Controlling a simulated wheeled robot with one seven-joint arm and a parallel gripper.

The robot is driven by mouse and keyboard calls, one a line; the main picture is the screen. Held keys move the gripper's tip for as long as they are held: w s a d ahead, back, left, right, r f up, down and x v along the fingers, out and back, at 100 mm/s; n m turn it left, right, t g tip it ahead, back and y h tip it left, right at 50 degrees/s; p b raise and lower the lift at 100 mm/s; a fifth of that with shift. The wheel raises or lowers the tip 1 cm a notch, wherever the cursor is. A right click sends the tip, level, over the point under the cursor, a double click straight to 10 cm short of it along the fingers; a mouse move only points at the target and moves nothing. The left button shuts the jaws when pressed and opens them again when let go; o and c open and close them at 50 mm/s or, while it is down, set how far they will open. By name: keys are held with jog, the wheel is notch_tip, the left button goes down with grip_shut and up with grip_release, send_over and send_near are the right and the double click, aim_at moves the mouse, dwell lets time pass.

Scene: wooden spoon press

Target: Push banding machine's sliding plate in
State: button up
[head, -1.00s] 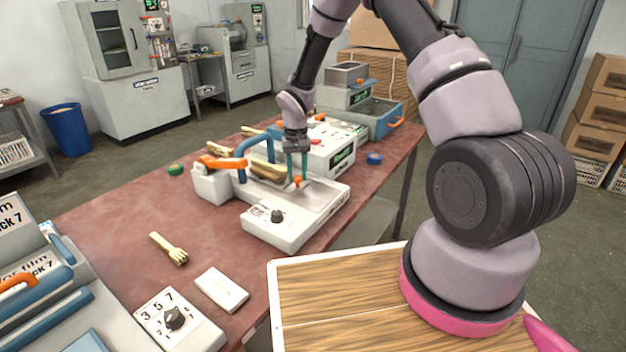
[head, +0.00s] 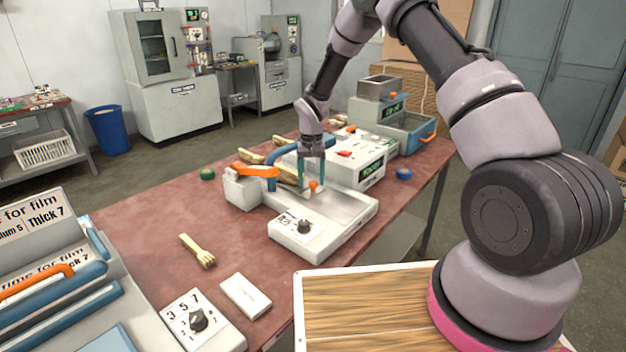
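The banding machine (head: 287,239) is a low white unit on the red-brown table, with a black dial at its front, a blue arch and an orange lever on its left side. Its sliding plate (head: 343,207) looks like a pale flat metal surface, with a small orange knob (head: 314,186) at its left part. My gripper (head: 312,184) points down over the machine. Its two teal fingers stand apart, one on each side of the orange knob. I cannot tell whether they touch the knob. Wooden pieces (head: 290,172) lie behind the blue arch, partly hidden.
A white device with a green display (head: 369,172) stands close behind the machine. A wooden fork (head: 198,251) and a white box (head: 245,296) lie in front. Green tape (head: 207,173) and blue tape (head: 404,173) rolls lie at the sides. The table left of the machine is mostly clear.

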notch_tip(320, 180, up, 11)
jog(key=shift+f, duration=0.15)
dwell(0.5)
jog(key=s+d+r+m+t, duration=0.1)
jog(key=s+d+r, duration=0.3)
jog(key=r, duration=0.4)
jog(key=s+d+r+t+y, duration=0.1)
jog(key=s+d+r, duration=0.2)
jog(key=r, duration=0.5)
jog(key=s+d+r+m+t, duration=0.1)
jog(key=s+d+r, duration=0.3)
jog(key=r, duration=0.3)
jog(key=s+d+r+m+t, duration=0.1)
jog(key=s+d+r+t, duration=0.1)
jog(key=s, duration=0.9)
jog(key=s+d+r+m+t+y, duration=0.1)
jog(key=s+d+r, duration=0.4)
jog(key=s, duration=0.5)
jog(key=shift+s+r+t, duration=0.35)
jog(key=shift+r+t, duration=0.1)
jog(key=shift+t, duration=0.15)
